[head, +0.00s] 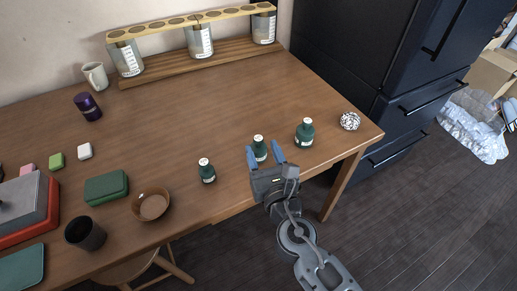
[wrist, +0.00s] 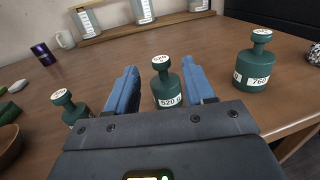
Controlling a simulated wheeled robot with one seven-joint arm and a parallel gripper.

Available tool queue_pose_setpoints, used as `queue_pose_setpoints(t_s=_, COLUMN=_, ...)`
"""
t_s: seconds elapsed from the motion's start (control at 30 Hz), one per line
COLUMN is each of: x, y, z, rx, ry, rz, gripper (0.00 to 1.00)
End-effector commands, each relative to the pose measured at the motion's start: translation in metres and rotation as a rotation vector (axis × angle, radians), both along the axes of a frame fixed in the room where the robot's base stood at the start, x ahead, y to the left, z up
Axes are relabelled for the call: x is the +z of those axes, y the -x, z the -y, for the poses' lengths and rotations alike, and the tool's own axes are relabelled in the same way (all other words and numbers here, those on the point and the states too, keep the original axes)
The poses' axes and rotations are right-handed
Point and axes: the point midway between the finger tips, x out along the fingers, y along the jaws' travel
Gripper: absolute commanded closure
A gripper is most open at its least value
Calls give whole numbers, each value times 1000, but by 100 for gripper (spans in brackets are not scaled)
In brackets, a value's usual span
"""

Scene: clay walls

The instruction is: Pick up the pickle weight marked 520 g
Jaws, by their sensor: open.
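The pickle weight marked 520 g (wrist: 166,88) is dark green with a narrow neck and a white-topped knob. It stands upright on the wooden table. In the head view it is the middle weight (head: 259,149) of three. My gripper (wrist: 163,84) is open, with its two blue fingers on either side of this weight in the wrist view. I cannot tell if the fingers touch it. In the head view my gripper (head: 264,156) is at the table's front edge, by the weight. The weight's lower part is partly hidden by my gripper.
A larger green weight marked 760 (wrist: 257,67) stands to the right, and a smaller green weight (head: 207,171) to the left. A wire-like ball (head: 350,121) lies near the right corner. A brown bowl (head: 152,204) is further left. The table behind the weights is clear.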

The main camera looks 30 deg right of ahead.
Motion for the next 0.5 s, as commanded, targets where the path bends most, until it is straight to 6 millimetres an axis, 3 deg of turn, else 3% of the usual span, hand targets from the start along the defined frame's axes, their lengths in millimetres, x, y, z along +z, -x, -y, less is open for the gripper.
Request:
queue_pose_setpoints(t_s=0.3, x=-3, y=-41, z=10, rx=-1, ry=-1, rz=0, gripper=47)
queue_pose_setpoints(t_s=0.5, x=-4, y=-46, z=11, rx=0, ry=-2, rz=-1, gripper=47)
